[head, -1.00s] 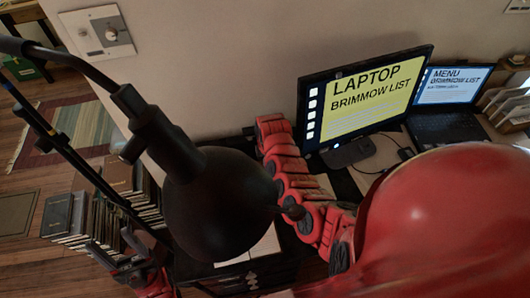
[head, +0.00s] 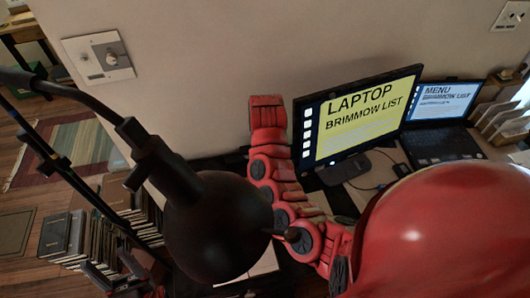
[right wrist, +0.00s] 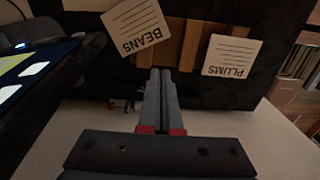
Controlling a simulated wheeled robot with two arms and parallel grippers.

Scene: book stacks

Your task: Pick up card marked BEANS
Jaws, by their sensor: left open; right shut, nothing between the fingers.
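The card marked BEANS (right wrist: 138,28) is white with ruled lines. It shows at the top of the right wrist view, tilted, with its lettering upside down. My right gripper (right wrist: 160,75) is shut and empty, its fingertips just below and right of this card. I cannot tell whether they touch anything. A second white card, marked PLUMS (right wrist: 231,56), is to the right of the fingers. In the head view I cannot make out the cards or my right gripper. My left gripper (head: 112,271) is open at the lower left, partly cut off and near several books.
A black round lamp (head: 215,215) blocks much of the head view. A monitor (head: 355,120) and a laptop (head: 440,105) stand at the right. Stacked books (head: 95,230) stand at lower left. Wooden strips (right wrist: 190,45) lie behind the cards on a dark surface.

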